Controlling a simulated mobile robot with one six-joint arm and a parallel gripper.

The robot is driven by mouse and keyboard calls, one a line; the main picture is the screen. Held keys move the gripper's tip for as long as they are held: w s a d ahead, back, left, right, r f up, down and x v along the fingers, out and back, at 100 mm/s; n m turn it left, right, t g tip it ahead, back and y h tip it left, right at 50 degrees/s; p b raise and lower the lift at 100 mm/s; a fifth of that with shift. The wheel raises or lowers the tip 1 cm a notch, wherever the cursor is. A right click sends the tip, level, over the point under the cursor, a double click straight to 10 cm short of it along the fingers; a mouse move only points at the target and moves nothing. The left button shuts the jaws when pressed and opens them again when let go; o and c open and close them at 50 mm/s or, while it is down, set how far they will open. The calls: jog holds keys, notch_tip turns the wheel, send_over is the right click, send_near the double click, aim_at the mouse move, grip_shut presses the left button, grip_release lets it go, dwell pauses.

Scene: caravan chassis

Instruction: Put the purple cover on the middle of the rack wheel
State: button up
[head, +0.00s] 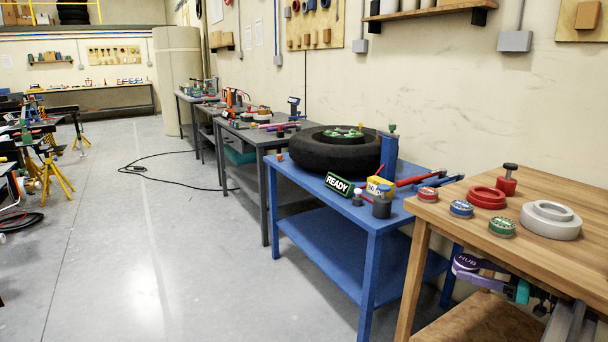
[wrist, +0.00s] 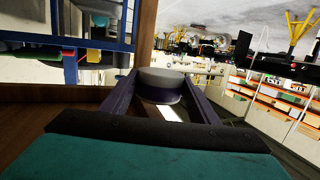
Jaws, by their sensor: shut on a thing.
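The purple cover (head: 466,262), marked HUB, is in my gripper (head: 482,267), below the wooden table's top at its front side. In the wrist view, the cover (wrist: 160,86) sits between the two dark purple fingers of my gripper (wrist: 163,95), its side showing purple and grey. A wheel with a black tyre (head: 335,153) lies flat on the blue table, with a green-topped piece (head: 343,133) at its middle. I cannot tell if it is the rack wheel. The cover is well apart from this wheel.
The wooden table (head: 560,187) holds red (head: 428,194), blue (head: 461,208) and green (head: 502,227) covers, plus red and white rings. The blue table (head: 322,202) holds a READY sign (head: 338,185), a yellow tub (head: 380,186) and a blue post (head: 389,153).

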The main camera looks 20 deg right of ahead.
jog(key=w+a+f+n+g+y, duration=0.15)
jog(key=w+a, duration=0.35)
jog(key=a, duration=1.1)
jog(key=w+a+r+n+g+y, duration=0.15)
jog(key=w+a, duration=0.35)
jog(key=a, duration=1.1)
jog(key=w+a+f+n+g+y, duration=0.15)
jog(key=w+a, duration=0.35)
jog(key=a, duration=1.1)
notch_tip(320, 180, up, 11)
jog(key=p, duration=1.8)
jog(key=shift+s+a+p, duration=0.15)
jog(key=shift+a+p, duration=0.1)
jog(key=shift+p, duration=0.1)
jog(key=shift+f, duration=0.1)
jog(key=shift+a, duration=0.15)
